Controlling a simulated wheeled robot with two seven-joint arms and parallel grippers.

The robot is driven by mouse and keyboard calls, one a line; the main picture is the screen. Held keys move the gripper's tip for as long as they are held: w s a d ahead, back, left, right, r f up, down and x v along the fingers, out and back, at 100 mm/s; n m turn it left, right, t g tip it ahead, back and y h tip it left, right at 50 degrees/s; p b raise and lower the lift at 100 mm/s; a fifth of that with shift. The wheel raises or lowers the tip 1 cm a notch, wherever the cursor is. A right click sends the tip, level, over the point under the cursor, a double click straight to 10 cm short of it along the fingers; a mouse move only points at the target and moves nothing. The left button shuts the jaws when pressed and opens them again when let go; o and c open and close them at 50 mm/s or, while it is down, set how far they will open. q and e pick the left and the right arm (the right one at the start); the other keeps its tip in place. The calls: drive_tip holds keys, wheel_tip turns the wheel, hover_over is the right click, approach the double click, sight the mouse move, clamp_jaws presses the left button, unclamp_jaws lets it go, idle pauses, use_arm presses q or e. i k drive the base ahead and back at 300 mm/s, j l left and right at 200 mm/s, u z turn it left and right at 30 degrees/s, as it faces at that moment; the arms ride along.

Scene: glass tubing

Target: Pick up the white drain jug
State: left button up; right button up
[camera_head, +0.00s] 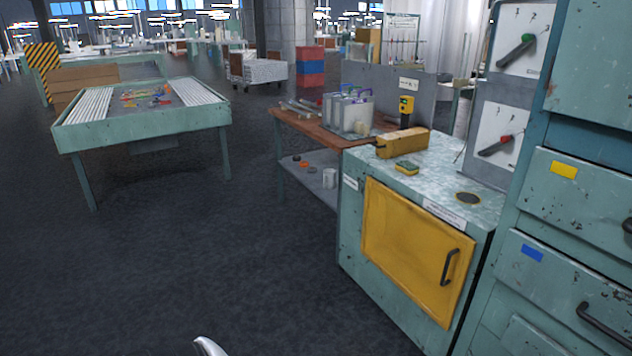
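Neither gripper can be made out in the head view. Only a pale curved piece, probably mine, shows at the bottom edge.
The wooden bench top (318,130) holds glass tubes and a rack of containers (349,112). A green cabinet with a yellow door (415,250) stands right of the shelf. A green table (143,133) is at the left. The dark floor (200,260) in front is clear.

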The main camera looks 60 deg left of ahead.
sight(329, 175)
drive_tip(key=j+u, duration=0.1)
drive_tip(key=j, duration=0.5)
drive_tip(key=i+j+u, duration=0.1)
drive_tip(key=j, duration=0.45)
drive_tip(key=i+j+u, duration=0.1)
drive_tip(key=j, duration=0.45)
drive_tip(key=i+j+u, duration=0.15)
drive_tip(key=j, duration=0.45)
drive_tip(key=j+u, duration=0.1)
drive_tip(key=j, duration=0.45)
drive_tip(key=i+j+u, duration=0.1)
drive_tip(key=j, duration=0.4)
drive_tip(key=i+j+u, duration=0.1)
drive_tip(key=i+j, duration=0.2)
drive_tip(key=j, duration=0.25)
drive_tip(key=i+j+u, duration=0.1)
drive_tip(key=j, duration=0.4)
drive_tip(key=i, duration=0.1)
